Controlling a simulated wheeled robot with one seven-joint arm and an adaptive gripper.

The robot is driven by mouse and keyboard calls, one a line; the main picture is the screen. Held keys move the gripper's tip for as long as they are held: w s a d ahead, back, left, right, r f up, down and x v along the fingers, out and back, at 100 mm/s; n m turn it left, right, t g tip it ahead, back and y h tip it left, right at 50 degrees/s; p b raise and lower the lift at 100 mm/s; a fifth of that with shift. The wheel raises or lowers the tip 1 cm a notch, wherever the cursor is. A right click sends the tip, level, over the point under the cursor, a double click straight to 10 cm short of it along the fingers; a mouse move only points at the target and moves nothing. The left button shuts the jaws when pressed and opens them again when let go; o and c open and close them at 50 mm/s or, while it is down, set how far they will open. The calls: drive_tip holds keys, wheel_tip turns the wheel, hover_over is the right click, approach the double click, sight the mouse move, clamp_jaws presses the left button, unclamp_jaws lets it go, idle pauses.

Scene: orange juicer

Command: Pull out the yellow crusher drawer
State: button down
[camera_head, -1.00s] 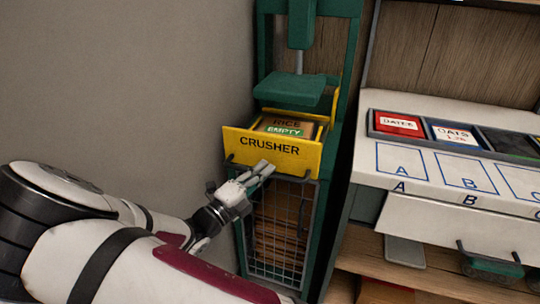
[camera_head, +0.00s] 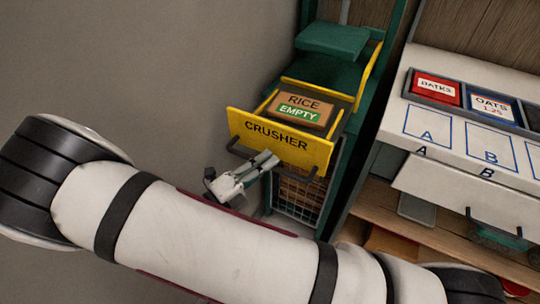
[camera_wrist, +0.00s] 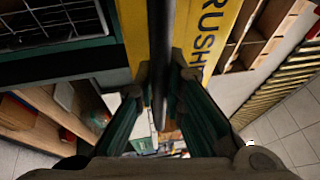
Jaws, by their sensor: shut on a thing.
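The yellow crusher drawer (camera_head: 282,143) sticks well out of the green crusher frame (camera_head: 371,88), toward me. A dark bar handle (camera_head: 312,174) runs along its front. My gripper (camera_head: 266,160) is shut on this handle below the CRUSHER lettering. In the wrist view the dark handle (camera_wrist: 161,40) passes between the two fingers of my gripper (camera_wrist: 164,75), with the yellow drawer front (camera_wrist: 209,35) behind it. A brown box (camera_head: 300,108) marked RICE and EMPTY sits in the drawer.
A green press plate (camera_head: 332,40) is above and behind the drawer. A wire-mesh compartment (camera_head: 297,199) lies beneath it. At right, a white counter (camera_head: 461,127) has lettered squares and a tray with DATES and OATS packs. A grey wall is at left.

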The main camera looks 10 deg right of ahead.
idle(0.3)
drive_tip(key=c, duration=1.7)
unclamp_jaws()
drive_tip(key=shift+o, duration=0.2)
drive_tip(key=shift+a, duration=0.1)
drive_tip(key=v, duration=1.2)
drive_tip(key=shift+s, duration=0.1)
